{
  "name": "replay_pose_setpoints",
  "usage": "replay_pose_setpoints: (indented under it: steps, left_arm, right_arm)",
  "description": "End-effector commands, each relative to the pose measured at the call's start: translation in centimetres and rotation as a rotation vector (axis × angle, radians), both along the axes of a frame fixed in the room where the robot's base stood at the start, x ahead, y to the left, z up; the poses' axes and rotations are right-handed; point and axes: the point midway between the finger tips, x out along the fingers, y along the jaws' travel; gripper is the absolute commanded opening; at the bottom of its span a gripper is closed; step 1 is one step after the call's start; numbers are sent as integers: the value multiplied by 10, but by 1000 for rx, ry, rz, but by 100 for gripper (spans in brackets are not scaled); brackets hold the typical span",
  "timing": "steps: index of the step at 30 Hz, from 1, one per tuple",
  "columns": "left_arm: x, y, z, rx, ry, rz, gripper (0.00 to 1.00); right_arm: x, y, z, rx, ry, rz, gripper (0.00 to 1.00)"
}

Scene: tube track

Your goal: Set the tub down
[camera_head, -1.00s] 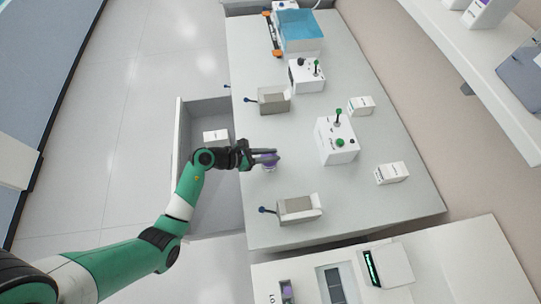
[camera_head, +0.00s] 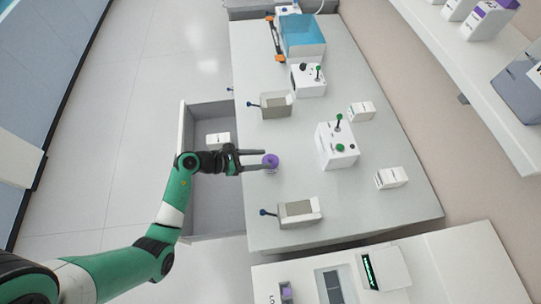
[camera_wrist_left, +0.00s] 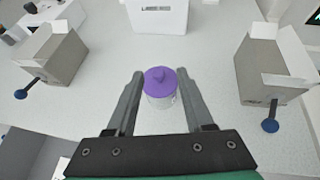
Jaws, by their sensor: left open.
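The tub (camera_head: 270,162) has a purple lid and a pale body. It stands upright on the grey bench, near the bench's left edge in the head view. In the left wrist view the tub (camera_wrist_left: 160,88) sits between and just beyond the fingertips, with its lid facing up. My left gripper (camera_head: 264,160) is open, with its fingers spread to either side of the tub and gaps beside it in the left wrist view (camera_wrist_left: 159,80). My right gripper is not in view.
Two grey boxes with blue-knobbed levers stand on the bench, one above (camera_head: 276,105) and one below (camera_head: 300,212) the tub. A white box with green knobs (camera_head: 338,147) stands to its right. An open drawer (camera_head: 215,200) juts out beneath my left arm.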

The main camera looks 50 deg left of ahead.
Motion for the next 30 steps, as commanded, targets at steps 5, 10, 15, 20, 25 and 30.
replay_pose_setpoints:
  steps: [5, 10, 15, 20, 25, 30]
  left_arm:
    - [-36, 16, 24, 1, 0, 5, 52]
    - [-55, 23, 33, 1, -2, 1, 52]
    - [-59, 24, 34, 0, 0, -1, 52]
    - [-59, 24, 34, 0, 0, -1, 52]
    - [-54, 25, 40, -2, -19, 3, 52]
    - [-8, 26, 124, -82, -266, 54, 52]
  right_arm:
    - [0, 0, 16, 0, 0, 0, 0]
    - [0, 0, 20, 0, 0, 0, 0]
    - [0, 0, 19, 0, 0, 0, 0]
    - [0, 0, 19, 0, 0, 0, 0]
    - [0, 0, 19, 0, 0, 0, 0]
    - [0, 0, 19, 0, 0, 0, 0]
